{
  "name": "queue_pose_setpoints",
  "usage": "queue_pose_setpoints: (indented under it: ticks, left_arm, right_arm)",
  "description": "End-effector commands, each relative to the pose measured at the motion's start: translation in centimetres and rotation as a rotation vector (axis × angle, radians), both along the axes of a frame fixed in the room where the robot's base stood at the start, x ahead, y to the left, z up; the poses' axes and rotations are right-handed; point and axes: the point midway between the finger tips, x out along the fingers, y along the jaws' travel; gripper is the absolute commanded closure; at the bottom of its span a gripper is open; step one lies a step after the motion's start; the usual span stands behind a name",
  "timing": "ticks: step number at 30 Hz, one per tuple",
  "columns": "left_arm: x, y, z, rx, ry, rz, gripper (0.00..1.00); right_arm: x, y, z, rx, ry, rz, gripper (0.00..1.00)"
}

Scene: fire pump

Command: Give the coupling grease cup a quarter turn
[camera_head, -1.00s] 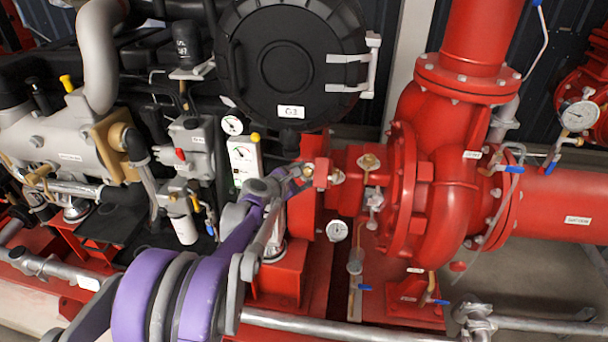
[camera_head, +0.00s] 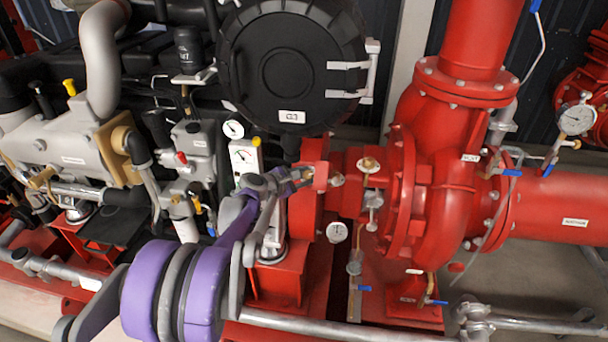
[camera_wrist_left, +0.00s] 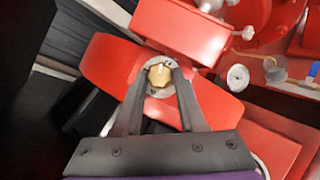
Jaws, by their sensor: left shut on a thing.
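The coupling grease cup (camera_wrist_left: 159,76) is a small brass, faceted cap on the red coupling guard (camera_wrist_left: 110,65) in the left wrist view. My left gripper (camera_wrist_left: 158,82) is shut on the cup, with one dark finger on each side of it. In the head view my left gripper (camera_head: 302,176) reaches in from the left to the red guard (camera_head: 305,215) between engine and pump. There the fingers mostly hide the cup. My right gripper is not in view.
The red pump casing (camera_head: 440,190) and a brass fitting (camera_head: 369,164) stand right of the gripper. A white gauge panel (camera_head: 244,160) and the black round housing (camera_head: 290,65) are close at left and above.

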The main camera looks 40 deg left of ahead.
Motion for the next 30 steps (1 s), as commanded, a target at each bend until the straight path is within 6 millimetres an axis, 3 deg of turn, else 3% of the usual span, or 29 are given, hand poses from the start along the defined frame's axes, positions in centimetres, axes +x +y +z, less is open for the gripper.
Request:
queue_pose_setpoints:
  ticks: [12, 30]
  left_arm:
    - [0.1, 0.2, 0.3, 0.160, 0.089, -0.171, 1.00]
    - [0.1, 0.2, 0.2, 0.207, 0.114, -0.220, 1.00]
  right_arm:
    - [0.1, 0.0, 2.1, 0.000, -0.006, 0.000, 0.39]
    - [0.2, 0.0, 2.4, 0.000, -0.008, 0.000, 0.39]
